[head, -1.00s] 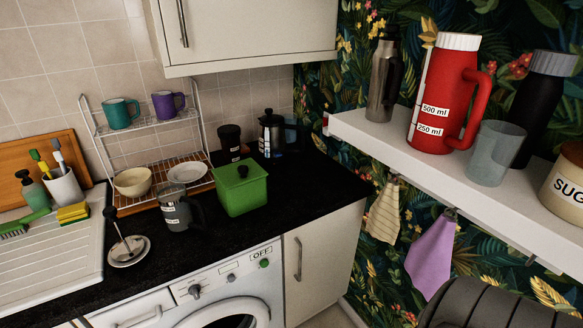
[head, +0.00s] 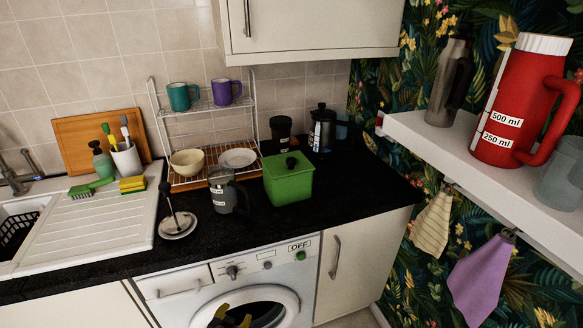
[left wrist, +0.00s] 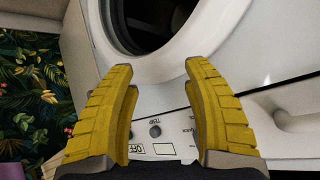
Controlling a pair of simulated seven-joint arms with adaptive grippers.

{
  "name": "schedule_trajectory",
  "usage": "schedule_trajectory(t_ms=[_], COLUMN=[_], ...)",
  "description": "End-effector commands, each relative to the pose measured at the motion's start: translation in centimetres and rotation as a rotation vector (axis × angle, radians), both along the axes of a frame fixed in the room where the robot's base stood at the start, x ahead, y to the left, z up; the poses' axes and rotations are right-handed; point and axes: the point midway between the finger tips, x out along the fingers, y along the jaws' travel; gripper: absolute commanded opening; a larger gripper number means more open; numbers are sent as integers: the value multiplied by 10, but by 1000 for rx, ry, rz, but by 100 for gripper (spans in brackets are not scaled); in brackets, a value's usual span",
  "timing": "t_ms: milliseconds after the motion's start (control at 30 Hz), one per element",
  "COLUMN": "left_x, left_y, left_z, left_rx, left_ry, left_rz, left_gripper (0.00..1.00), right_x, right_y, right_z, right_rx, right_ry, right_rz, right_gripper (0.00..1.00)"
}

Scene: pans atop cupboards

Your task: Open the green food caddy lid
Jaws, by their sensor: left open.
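The green food caddy (head: 288,180) stands on the black worktop, right of the grey measuring jug. My left gripper (head: 235,317) shows at the bottom edge of the head view, low in front of the washing machine door. In the left wrist view its two yellow fingers (left wrist: 163,85) are spread apart with nothing between them, facing the washing machine. The caddy is not in the left wrist view. My right gripper is not seen in either view.
A two-tier rack (head: 205,160) and a coffee press (head: 321,130) are behind. The washing machine (head: 238,276) is below. A white shelf (head: 450,150) juts out at right.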

Motion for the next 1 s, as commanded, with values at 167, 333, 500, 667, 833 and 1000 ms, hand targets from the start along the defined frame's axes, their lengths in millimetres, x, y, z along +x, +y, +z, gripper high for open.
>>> schedule_trajectory(t_ms=[167,333,500,667,833,1000], left_x=[18,22,28,47,72,98], left_y=[-5,-7,-11,-27,-45,-66], left_z=[82,137,193,237,269,303], left_rx=[-1,-4,-21,-86,-168,-261], left_ry=[-107,-179,-259,-341,-407,-472], left_rz=[-8,-12,-18,-36,-60,-90], left_gripper=[50,50,50,50,50,50], right_x=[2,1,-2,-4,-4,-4], right_y=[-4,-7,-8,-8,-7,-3], right_z=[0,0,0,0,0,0], right_rx=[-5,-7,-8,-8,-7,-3], right_ry=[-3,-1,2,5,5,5], right_rz=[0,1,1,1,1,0], right_gripper=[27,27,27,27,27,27])
